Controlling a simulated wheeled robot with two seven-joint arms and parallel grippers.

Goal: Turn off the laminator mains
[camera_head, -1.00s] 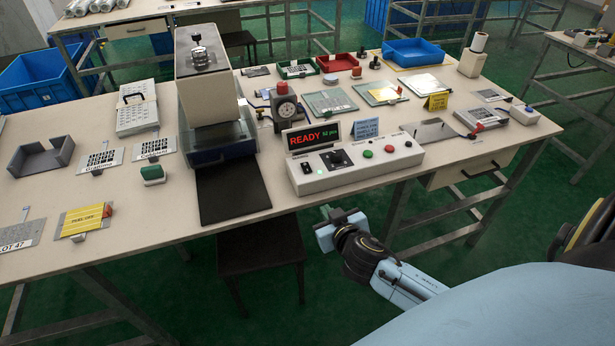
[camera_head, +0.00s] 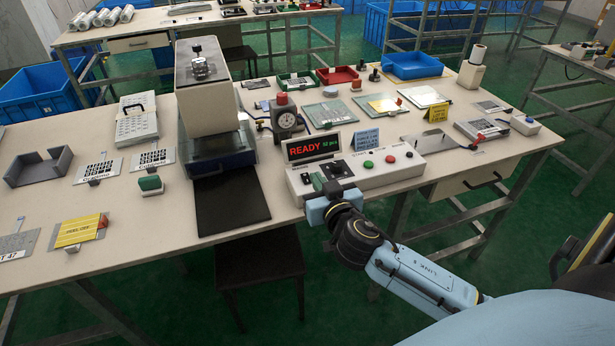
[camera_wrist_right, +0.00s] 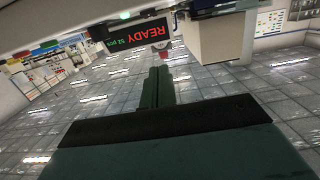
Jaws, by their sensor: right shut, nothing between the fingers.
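The cream control box (camera_head: 400,176) stands at the front edge of the table, with a display (camera_head: 313,147) reading "READY" in red. Its top has a black knob panel (camera_head: 339,169), a green button (camera_head: 368,165) and a red button (camera_head: 390,159). A small dark switch (camera_head: 305,178) sits at its left end, partly hard to see near my gripper. My right gripper (camera_head: 319,182) is shut and empty at the box's front left; contact cannot be told. In the wrist view the shut fingers (camera_wrist_right: 158,88) point towards the display (camera_wrist_right: 132,40). My left gripper is out of view.
The tall laminator press (camera_head: 207,105) stands left of the box, with a black mat (camera_head: 232,200) before it. A grey dial device with a red top (camera_head: 284,118) is behind the box. A blue sign (camera_head: 365,138) stands behind it. Floor in front is clear beside a dark stool (camera_head: 262,262).

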